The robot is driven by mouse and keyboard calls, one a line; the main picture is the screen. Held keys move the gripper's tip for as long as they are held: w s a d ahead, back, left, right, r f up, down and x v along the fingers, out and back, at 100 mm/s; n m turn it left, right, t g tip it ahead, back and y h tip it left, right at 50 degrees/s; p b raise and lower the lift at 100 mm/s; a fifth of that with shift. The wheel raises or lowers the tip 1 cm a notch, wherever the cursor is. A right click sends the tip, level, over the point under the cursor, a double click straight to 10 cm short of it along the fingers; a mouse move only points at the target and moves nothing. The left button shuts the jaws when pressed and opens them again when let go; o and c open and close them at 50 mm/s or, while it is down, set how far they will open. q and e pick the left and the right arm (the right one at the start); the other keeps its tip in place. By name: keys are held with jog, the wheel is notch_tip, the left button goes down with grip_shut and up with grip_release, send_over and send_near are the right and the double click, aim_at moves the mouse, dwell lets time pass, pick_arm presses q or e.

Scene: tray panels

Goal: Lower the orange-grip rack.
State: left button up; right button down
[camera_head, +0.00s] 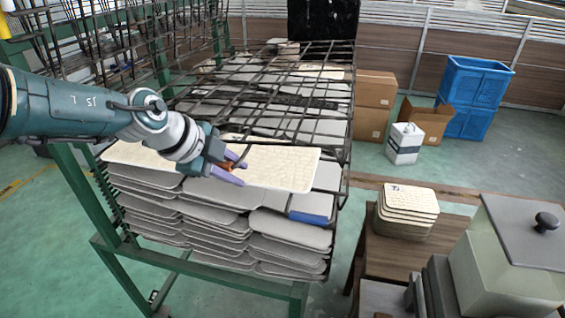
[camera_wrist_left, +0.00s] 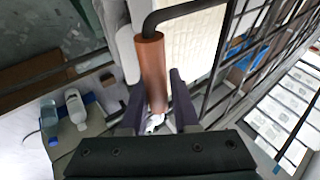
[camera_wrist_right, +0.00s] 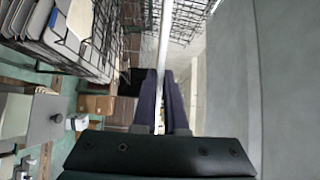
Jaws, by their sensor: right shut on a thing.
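The orange grip (camera_head: 228,165) sits between the fingers of my left gripper (camera_head: 234,168), at the front of the wire rack (camera_head: 300,82). In the left wrist view the grip (camera_wrist_left: 152,70) is a copper-orange sleeve on a bent dark rod. My left gripper's fingers (camera_wrist_left: 155,90) stand apart on both sides of it, the gripper open around it. A cream panel (camera_head: 285,166) lies behind and right of that gripper. My right gripper (camera_wrist_right: 163,90) shows only in its wrist view, shut on a thin white panel (camera_wrist_right: 165,45) seen edge-on.
Stacks of grey panels (camera_head: 230,235) fill the green frame (camera_head: 200,273) below. A wooden table (camera_head: 385,255) at right holds a pile of cream panels (camera_head: 408,203). Blue crates (camera_head: 473,90) and cardboard boxes (camera_head: 374,95) stand behind. Green floor is open at the left.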

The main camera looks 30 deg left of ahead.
pick_arm(q)
jog(key=o, duration=0.3)
jog(key=shift+o, duration=0.2)
jog(key=shift+r, duration=0.1)
jog(key=shift+s+a+r+p, duration=0.1)
jog(key=shift+s+r+p, duration=0.05)
jog(key=shift+r+p, duration=0.35)
jog(key=p+v, duration=1.1)
jog(key=shift+s+f, duration=0.25)
